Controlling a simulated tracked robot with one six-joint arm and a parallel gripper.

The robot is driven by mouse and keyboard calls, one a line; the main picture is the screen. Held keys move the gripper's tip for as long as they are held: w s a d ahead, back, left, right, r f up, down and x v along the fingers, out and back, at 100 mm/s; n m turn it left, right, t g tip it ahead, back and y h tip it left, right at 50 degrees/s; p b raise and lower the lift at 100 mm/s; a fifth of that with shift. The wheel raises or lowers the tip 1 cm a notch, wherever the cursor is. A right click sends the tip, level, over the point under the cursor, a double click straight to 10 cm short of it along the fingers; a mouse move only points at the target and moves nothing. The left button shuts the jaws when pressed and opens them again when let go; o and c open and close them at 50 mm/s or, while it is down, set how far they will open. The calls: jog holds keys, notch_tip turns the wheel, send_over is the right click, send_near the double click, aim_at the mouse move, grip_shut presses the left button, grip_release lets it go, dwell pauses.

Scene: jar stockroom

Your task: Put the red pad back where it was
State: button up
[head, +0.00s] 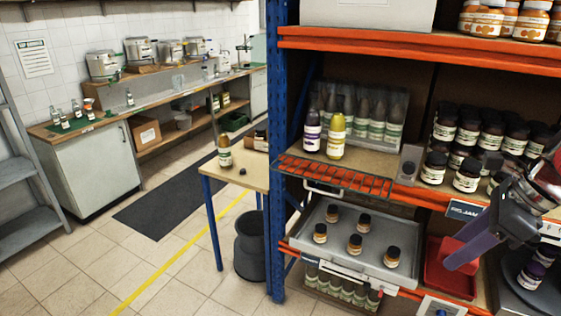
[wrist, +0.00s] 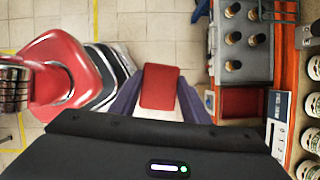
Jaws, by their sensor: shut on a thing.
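The red pad (head: 462,253) is held between the two purple fingers of my gripper (head: 473,248), at the right of the head view. In the wrist view the pad (wrist: 160,87) lies between the fingertips (wrist: 160,98), and its flat face shows. My gripper is shut on it. In the head view the pad overlaps a red tray (head: 436,274) on the lower shelf, to the right of the grey drawer. In the wrist view the pad is over the floor, to the left of the red tray (wrist: 240,102), apart from it.
The pulled-out grey drawer (head: 338,250) holds several small dark jars. Above it, an orange rack (head: 335,177) sticks out from the shelf. Dark jars (head: 466,175) crowd the upper right shelf. A red chair-like object (wrist: 62,70) stands left of my gripper in the wrist view.

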jog(key=n, duration=0.1)
jog(key=w+n+g, duration=0.1)
jog(key=n, duration=0.1)
jog(key=shift+w+d+r+y, duration=0.1)
jog(key=shift+d+r+y, duration=0.1)
jog(key=shift+r+y, duration=0.15)
jog(key=w+a+f+n+g+h, duration=0.1)
jog(key=w+a+f+n+g, duration=0.15)
jog(key=w+n, duration=0.55)
jog(key=w+a+f+n+g+h, duration=0.1)
jog(key=w+a+f+n+g, duration=0.15)
jog(key=w+n, duration=0.5)
jog(key=w+a+f+n+h, duration=0.1)
jog(key=w+a+f+n, duration=0.2)
jog(key=a+f, duration=0.3)
jog(key=w+a+f+n+g+h, duration=0.1)
jog(key=w+a+f+n, duration=0.3)
jog(key=a+f, duration=0.3)
jog(key=w+a, duration=0.1)
jog(key=a, duration=0.3)
jog(key=shift+w+g, duration=0.3)
jog(key=shift+r+n, duration=0.1)
jog(key=shift+n, duration=0.15)
